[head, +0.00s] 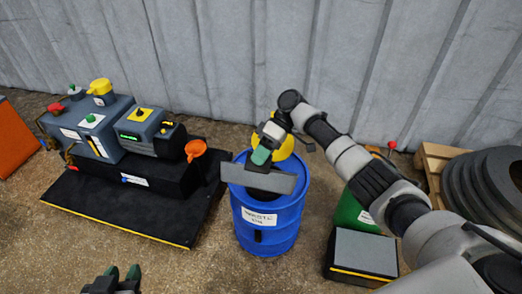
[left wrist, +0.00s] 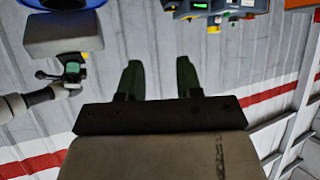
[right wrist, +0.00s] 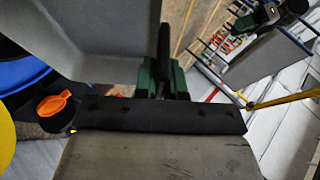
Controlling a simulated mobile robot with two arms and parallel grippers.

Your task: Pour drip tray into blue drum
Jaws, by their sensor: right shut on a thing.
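The blue drum (head: 265,228) stands upright on the floor in the middle of the head view, its top open and dark inside. The grey drip tray (head: 250,178) is over its mouth and looks tilted; I cannot see whether it holds liquid. My right gripper (head: 262,156) is shut on the tray's edge. In the right wrist view the tray (right wrist: 85,40) fills the upper left, beside the drum's blue side (right wrist: 22,72). My left gripper (head: 112,274) is low at the front left, fingers apart and empty, away from the drum; its fingers also show in the left wrist view (left wrist: 160,78).
A black pump skid (head: 140,205) with grey machines and an orange funnel (head: 196,149) stands left of the drum. A yellow round thing (head: 286,146) is behind it. A green container (head: 352,212), a low grey-topped box (head: 364,252) and a pallet (head: 433,160) are right.

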